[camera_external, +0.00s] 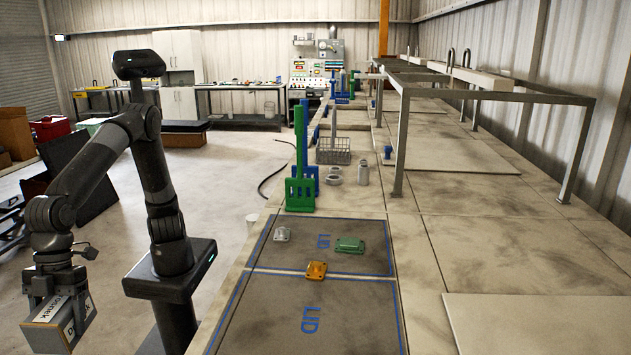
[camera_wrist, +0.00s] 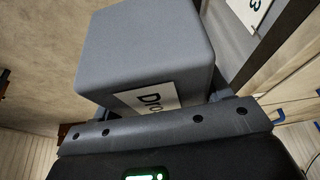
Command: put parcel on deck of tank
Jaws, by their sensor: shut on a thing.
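The parcel (camera_external: 60,330) is a grey box with white printed labels, at the lower left of the external view. My gripper (camera_external: 58,283) is shut on it from above and holds it over the floor, left of the tank. In the wrist view the parcel (camera_wrist: 145,50) fills the upper middle, with part of a label showing at the gripper's edge. The tank deck (camera_external: 428,270) is a long, stained pale surface running away on the right. Two dark panels marked LID (camera_external: 260,320) with blue outlines lie at its near left.
A green part (camera_external: 350,245), an orange part (camera_external: 316,270) and a grey part (camera_external: 281,234) lie on the lid panels. Green and blue stands (camera_external: 300,180), a wire basket (camera_external: 333,150) and a metal frame (camera_external: 401,140) stand farther back. The near right deck is clear.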

